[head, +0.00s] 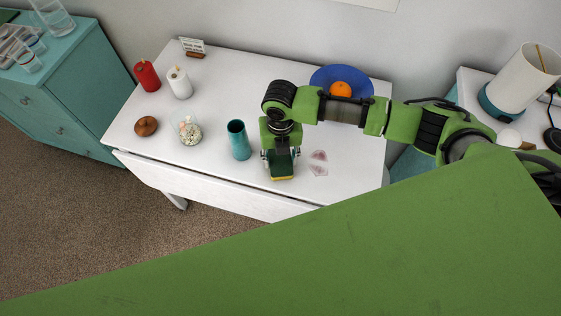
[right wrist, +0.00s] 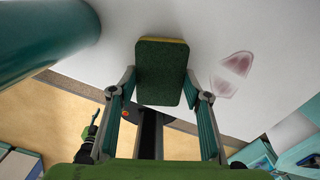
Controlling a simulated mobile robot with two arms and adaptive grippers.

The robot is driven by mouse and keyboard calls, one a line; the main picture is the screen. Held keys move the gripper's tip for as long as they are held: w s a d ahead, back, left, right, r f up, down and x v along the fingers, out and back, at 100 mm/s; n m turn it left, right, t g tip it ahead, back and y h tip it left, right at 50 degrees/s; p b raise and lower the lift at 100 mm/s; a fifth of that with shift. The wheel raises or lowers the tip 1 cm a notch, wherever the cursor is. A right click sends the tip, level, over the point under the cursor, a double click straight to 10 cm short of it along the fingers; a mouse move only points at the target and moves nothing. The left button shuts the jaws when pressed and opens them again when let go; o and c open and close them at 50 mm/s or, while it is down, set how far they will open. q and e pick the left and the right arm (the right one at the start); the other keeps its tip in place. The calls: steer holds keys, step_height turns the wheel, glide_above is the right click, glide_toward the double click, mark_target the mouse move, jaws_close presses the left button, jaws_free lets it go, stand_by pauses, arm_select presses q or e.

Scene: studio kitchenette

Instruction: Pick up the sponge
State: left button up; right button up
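The sponge (head: 282,170) is a dark green block with a yellow layer beneath, near the front edge of the white table (head: 215,165). In the right wrist view the sponge (right wrist: 162,72) shows its green face up, its yellow edge at the top. My right gripper (head: 281,158) points down over it. In the right wrist view its fingers (right wrist: 160,84) stand spread on either side of the sponge, very close to its sides; I see no clear grip, and contact is hard to tell. My left gripper is not in view.
A teal cup (head: 239,140) stands just left of my right gripper. A pinkish stain (head: 318,163) lies to the right. A glass jar (head: 188,128), brown object (head: 146,126), red candle (head: 147,76), white candle (head: 179,82) and blue bowl (head: 358,80) with an orange (head: 340,89) are further off.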

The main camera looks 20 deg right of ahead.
mark_target(280, 160)
steer(key=shift+c, duration=0.3)
steer(key=shift+r, duration=0.3)
step_height(280, 160, up, 2)
steer(key=shift+w+r+b, duration=0.1)
steer(key=shift+r+b, duration=0.1)
steer(key=shift+b, duration=0.55)
steer(key=s+r, duration=0.4)
steer(key=r, duration=0.1)
steer(key=shift+s+d+r, duration=0.1)
steer(key=shift+s+r, duration=0.15)
steer(key=shift+s, duration=0.1)
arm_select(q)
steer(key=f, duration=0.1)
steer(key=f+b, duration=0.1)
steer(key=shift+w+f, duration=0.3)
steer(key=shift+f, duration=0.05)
arm_select(e)
steer(key=s+r, duration=0.4)
steer(key=s, duration=0.5)
steer(key=shift+s+d+r, duration=0.15)
steer(key=shift+s+r, duration=0.1)
steer(key=shift+o, duration=0.2)
